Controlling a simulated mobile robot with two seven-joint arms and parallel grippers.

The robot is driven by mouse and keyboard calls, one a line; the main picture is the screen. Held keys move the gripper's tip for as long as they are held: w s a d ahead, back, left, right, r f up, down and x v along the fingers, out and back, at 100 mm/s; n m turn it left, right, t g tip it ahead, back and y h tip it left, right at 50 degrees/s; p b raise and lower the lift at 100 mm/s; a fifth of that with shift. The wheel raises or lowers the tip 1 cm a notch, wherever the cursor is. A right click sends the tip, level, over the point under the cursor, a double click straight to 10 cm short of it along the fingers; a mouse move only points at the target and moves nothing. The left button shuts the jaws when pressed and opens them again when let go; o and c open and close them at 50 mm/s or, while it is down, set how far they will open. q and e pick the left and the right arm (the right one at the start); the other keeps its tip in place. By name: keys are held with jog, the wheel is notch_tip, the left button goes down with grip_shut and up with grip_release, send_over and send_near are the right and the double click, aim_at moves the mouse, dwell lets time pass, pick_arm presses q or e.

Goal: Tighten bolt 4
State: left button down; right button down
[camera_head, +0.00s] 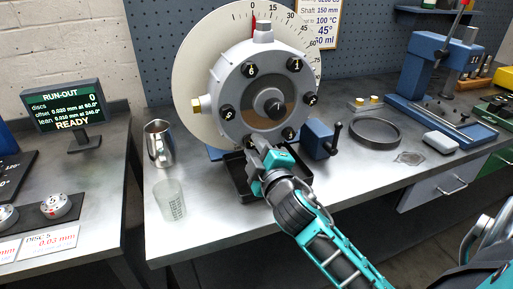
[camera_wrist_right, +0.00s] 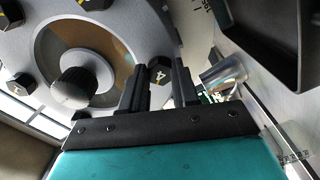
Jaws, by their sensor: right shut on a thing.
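The grey round rotor housing (camera_head: 222,85) stands upright in front of a pale graduated dial (camera_head: 190,60). Dark numbered bolts ring its face, with bolt 6 (camera_head: 250,70) at the upper left. A dark central knob (camera_head: 273,106) sticks out of it. Bolt 4 (camera_wrist_right: 158,71) shows its number between the fingertips in the right wrist view. My right gripper (camera_wrist_right: 160,82) is shut on bolt 4, low on the housing. In the head view my right gripper (camera_head: 257,148) covers that bolt. My left gripper is in neither view.
A metal cup (camera_head: 158,145) and a clear measuring beaker (camera_head: 170,200) stand left of the rotor. A black tray (camera_head: 237,180) lies under it. A blue block with a handle (camera_head: 318,140) and a dark ring (camera_head: 375,132) are at right. The run-out screen (camera_head: 65,107) reads READY.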

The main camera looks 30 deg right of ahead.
jog(key=m+p, duration=0.1)
jog(key=m, duration=0.2)
jog(key=shift+m, duration=0.3)
jog(key=shift+f+m+p, duration=0.1)
jog(key=shift+m+p, duration=0.4)
jog(key=shift+m, duration=1.2)
jog(key=shift+a, duration=0.1)
jog(key=c, duration=0.8)
grip_release()
jog(key=shift+c, duration=0.2)
jog(key=shift+s, duration=0.1)
